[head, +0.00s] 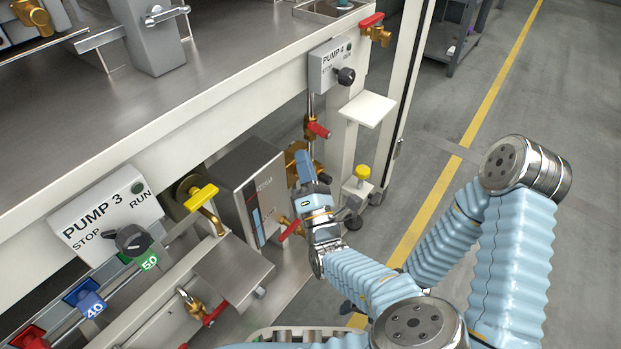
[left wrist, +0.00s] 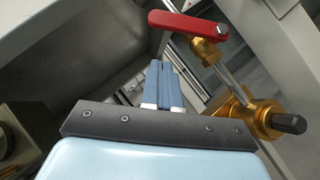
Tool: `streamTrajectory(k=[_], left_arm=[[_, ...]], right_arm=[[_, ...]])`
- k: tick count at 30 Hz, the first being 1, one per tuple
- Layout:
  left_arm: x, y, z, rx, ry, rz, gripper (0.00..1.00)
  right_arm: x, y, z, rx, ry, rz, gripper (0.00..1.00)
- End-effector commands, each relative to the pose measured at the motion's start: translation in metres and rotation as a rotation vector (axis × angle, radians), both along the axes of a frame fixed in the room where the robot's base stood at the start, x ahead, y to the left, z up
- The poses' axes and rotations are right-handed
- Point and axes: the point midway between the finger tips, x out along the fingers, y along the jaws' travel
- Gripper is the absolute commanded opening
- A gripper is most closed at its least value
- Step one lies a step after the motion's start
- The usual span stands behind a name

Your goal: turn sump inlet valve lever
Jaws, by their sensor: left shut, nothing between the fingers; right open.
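A red valve lever (head: 318,129) sits on a brass valve on a thin vertical pipe below the PUMP 4 panel. In the left wrist view a red lever (left wrist: 188,25) lies across a brass valve body (left wrist: 208,54), beyond and slightly right of my fingertips; it looks like the same one. My left gripper (head: 304,158) is just below and left of that lever, its blue fingers shut together and empty. It also shows in the left wrist view (left wrist: 161,68), apart from the lever. A brass fitting (head: 293,152) is partly hidden behind it. My right gripper is out of view.
A grey boxed unit (head: 240,185) stands left of my gripper, with another red lever (head: 289,230) at its right. A white post with a shelf (head: 367,108) and a yellow knob (head: 362,172) stand to the right. The floor (head: 440,120) further right is open.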

Motion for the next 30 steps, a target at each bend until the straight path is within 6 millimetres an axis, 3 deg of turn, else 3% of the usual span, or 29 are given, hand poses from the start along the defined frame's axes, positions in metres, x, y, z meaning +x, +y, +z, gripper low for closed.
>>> streamTrajectory(k=[1, 7, 30], left_arm=[[0.004, -0.006, 0.015, 0.001, -0.001, -0.004, 0.00], [0.017, -0.015, 0.025, 0.000, -0.001, -0.001, 0.00], [0.022, -0.018, 0.031, 0.028, 0.041, 0.000, 0.00]], right_arm=[[0.000, 0.000, 0.016, 0.000, 0.002, 0.002, 0.77], [-0.002, 0.001, 0.031, 0.002, 0.007, 0.005, 0.77], [-0.002, 0.001, 0.037, 0.003, 0.009, 0.006, 0.77]])
